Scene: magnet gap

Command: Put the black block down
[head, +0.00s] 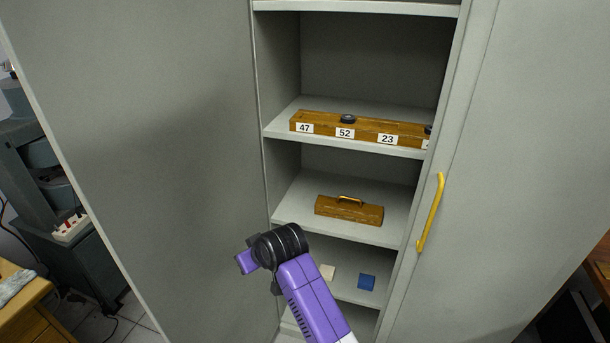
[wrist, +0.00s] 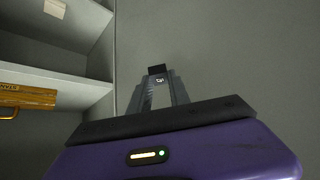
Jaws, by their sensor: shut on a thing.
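In the wrist view my gripper (wrist: 160,88) is shut on the black block (wrist: 157,70). The block is small and dark with a white mark on its face, held at the fingertips. Plain grey surface shows behind it, and I see no support touching it. In the head view my purple and black arm reaches up in front of the open cabinet's lower left. The fingers and the block are hidden there.
The cabinet's upper shelf (head: 391,148) bears a numbered wooden bar (head: 365,131) with black round pieces. The shelf below (head: 300,219) bears a wooden box (head: 349,211) with a yellow handle. Lower down lie a blue block (head: 367,282) and a cream block (head: 328,272). Open doors flank the cabinet.

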